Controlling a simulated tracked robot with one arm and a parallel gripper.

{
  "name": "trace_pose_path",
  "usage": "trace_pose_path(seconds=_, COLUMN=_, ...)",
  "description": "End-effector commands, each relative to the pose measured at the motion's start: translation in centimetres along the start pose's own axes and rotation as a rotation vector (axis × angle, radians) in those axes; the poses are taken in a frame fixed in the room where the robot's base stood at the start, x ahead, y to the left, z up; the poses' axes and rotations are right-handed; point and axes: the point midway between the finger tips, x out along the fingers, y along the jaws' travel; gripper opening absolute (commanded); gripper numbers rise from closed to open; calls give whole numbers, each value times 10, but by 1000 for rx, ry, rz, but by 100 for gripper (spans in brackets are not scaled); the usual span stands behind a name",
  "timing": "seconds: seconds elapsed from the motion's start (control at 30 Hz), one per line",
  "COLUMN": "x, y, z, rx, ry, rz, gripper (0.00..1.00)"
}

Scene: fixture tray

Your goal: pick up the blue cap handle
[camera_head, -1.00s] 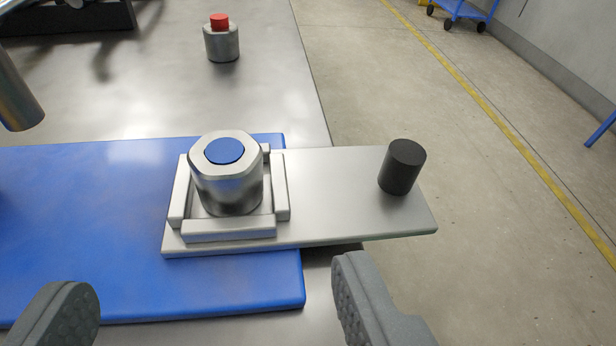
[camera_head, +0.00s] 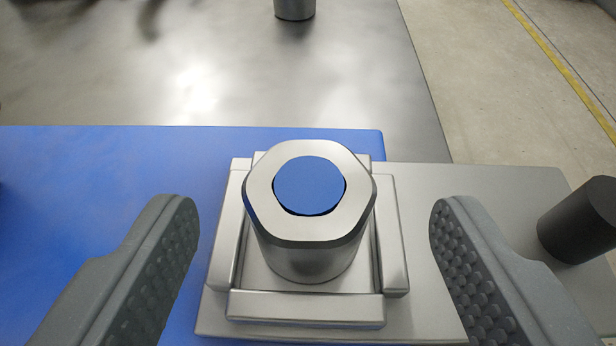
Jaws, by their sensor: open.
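The blue cap handle is a metal piece with a hexagonal collar (camera_head: 262,205) and a round blue disc (camera_head: 310,186) on top. It stands upright inside the square raised frame of a metal fixture tray (camera_head: 305,308). My gripper (camera_head: 318,225) is open and empty. One grey, studded finger is at the left of the piece and the other at the right, with clear gaps on both sides. The fingers appear nearer to the camera than the piece, and neither touches it.
A black cylinder (camera_head: 580,222) stands on the tray's right end, beyond my right finger. A blue mat (camera_head: 90,200) lies under the tray's left part. A metal cylinder (camera_head: 295,8) is cut off at the top edge. The metal table (camera_head: 230,80) behind the mat is mostly clear.

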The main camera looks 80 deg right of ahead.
Motion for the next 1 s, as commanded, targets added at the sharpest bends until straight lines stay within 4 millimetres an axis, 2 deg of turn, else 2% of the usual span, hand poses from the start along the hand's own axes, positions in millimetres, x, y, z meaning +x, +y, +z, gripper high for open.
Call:
trace_pose_path(seconds=0.3, x=36, y=-1, z=1, rx=2, ry=-1, rz=2, gripper=65)
trace_pose_path(seconds=0.7, x=43, y=-2, z=1, rx=0, ry=-2, rz=-2, gripper=65)
trace_pose_path(seconds=0.77, x=43, y=-2, z=1, rx=-1, ry=-2, rz=-2, gripper=52)
trace_pose_path(seconds=0.9, x=43, y=-2, z=1, rx=-1, ry=-2, rz=-2, gripper=13)
trace_pose_path(seconds=1.0, x=42, y=-2, z=1, rx=-1, ry=-1, rz=-2, gripper=12)
